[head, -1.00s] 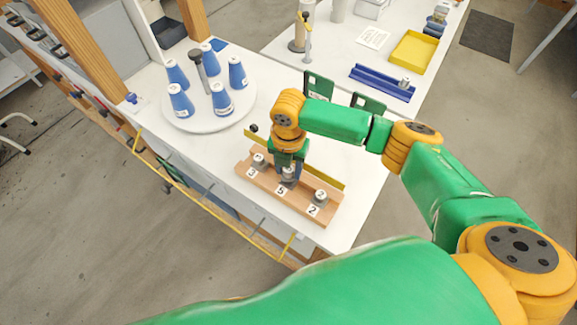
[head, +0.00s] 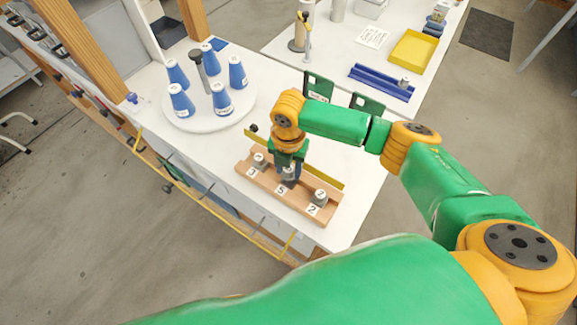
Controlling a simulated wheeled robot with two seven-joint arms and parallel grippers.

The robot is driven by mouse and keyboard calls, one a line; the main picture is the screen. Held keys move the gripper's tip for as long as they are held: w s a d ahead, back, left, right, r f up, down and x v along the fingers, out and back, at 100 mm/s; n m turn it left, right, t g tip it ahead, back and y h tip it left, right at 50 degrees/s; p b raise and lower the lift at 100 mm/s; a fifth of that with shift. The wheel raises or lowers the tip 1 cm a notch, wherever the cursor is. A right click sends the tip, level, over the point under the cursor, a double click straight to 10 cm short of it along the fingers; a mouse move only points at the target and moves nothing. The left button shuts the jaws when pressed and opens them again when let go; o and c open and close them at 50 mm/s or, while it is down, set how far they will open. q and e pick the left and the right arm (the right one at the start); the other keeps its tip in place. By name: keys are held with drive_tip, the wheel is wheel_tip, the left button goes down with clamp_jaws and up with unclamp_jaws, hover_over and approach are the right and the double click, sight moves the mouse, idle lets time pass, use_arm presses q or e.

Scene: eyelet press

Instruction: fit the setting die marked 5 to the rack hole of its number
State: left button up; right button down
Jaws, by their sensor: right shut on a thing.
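The wooden rack (head: 330,214) lies on the white table, with number labels 3, 5 (head: 281,189) and 2 along its front. A grey metal die (head: 289,173) is at the middle place, behind the label 5. My right gripper (head: 288,167) points down over the middle of the rack and is shut on this die. Whether the die is fully seated in the hole is too small to tell. Other grey dies stand at the label 3 place (head: 260,161) and the label 2 place (head: 320,197). My left gripper is not in view.
A round white turntable (head: 205,122) with several blue cones stands to the left. A yellow strip (head: 325,177) runs behind the rack. Green plates (head: 318,86) stand behind my right arm. A blue tray (head: 381,83) and a yellow tray (head: 413,49) lie farther back.

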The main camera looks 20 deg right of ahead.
drive_tip(key=shift+r, duration=0.1)
drive_tip(key=shift+f, duration=0.5)
idle(0.4)
drive_tip(key=shift+r+p, duration=0.1)
drive_tip(key=shift+p, duration=0.2)
idle(0.4)
idle(0.5)
